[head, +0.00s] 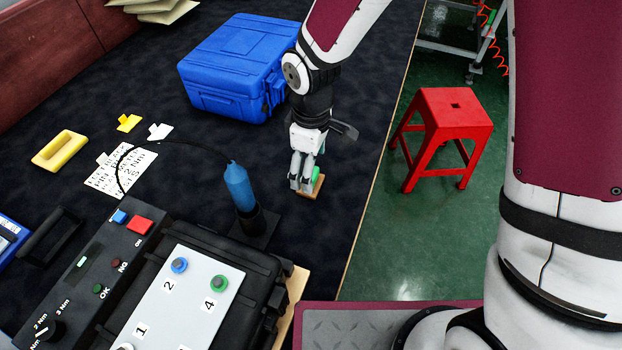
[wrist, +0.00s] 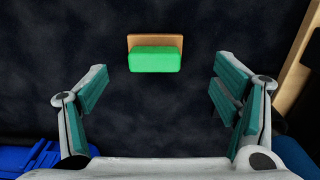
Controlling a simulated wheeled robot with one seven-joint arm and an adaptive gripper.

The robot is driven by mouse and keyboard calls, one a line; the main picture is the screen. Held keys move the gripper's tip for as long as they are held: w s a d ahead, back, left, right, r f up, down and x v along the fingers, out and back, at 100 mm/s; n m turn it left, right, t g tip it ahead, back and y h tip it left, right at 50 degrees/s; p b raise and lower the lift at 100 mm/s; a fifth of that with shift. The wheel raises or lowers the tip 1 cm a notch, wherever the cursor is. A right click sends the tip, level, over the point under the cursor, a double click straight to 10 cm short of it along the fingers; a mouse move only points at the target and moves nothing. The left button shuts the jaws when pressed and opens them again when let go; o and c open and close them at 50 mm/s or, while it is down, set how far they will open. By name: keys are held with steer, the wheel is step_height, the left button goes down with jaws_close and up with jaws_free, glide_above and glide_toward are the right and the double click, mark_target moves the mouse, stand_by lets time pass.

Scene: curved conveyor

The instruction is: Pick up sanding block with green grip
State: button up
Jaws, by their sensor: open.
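The sanding block (head: 313,190) has a green grip on a tan base and rests on the dark mat near its right edge. In the wrist view the sanding block (wrist: 155,58) lies ahead of the fingertips, roughly centred between the fingers and a little left of middle. My gripper (head: 303,186) is open and empty just above and beside the block, partly hiding it in the head view. In the wrist view the fingers of my gripper (wrist: 158,85) are spread wide, with bare mat between them.
A blue case (head: 240,65) stands behind on the left. A blue-handled tool (head: 238,186) stands upright in a black holder left of my gripper. A black control box (head: 90,270) is at front left. A red stool (head: 450,115) is on the green floor, right of the table edge.

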mark_target(317, 178)
steer(key=shift+w+a+f+b, duration=0.1)
steer(key=shift+w+f+b, duration=0.1)
steer(key=shift+f, duration=1.25)
steer(key=shift+w+f+b, duration=0.1)
steer(key=shift+w+f, duration=0.05)
steer(key=shift+f, duration=1.3)
steer(key=shift+c, duration=0.3)
steer(key=c, duration=1.3)
